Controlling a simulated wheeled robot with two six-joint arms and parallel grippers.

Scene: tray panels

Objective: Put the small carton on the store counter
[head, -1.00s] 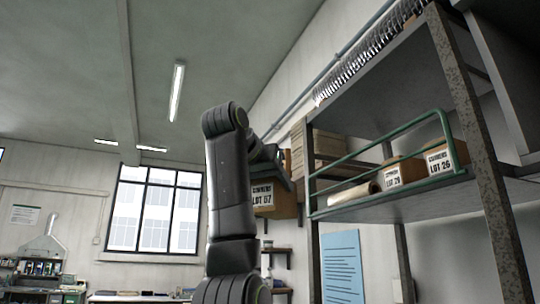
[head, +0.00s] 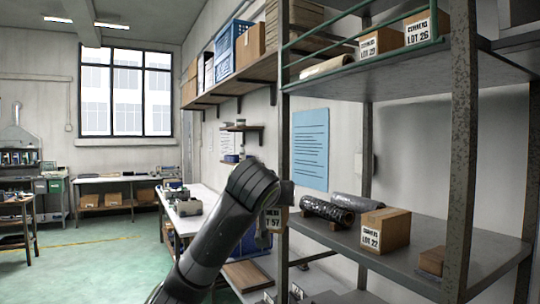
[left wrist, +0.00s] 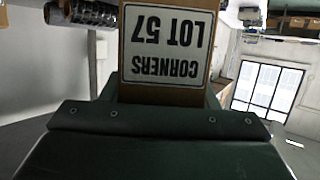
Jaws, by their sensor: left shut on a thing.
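A brown carton (head: 274,219) hangs beyond the end of my left arm, beside the rack's front left post. Its label ends in "57", and my arm hides part of it. In the left wrist view the carton (left wrist: 165,92) shows upside down with "CORNERS LOT 57". My left gripper (left wrist: 160,125) is shut on it; its dark green plate fills the lower part of that view. A long white-topped counter (head: 208,197) runs along the wall at left of centre; I cannot tell if it is the store counter. My right gripper is not in view.
A metal rack stands at right; its lower shelf (head: 400,262) holds a carton marked LOT 22 (head: 385,230), dark rolls (head: 327,211) and a small brown block (head: 431,261). Its railed upper shelf holds LOT 29 (head: 381,43) and LOT 26 (head: 426,27) cartons. Green floor (head: 110,262) is clear at left.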

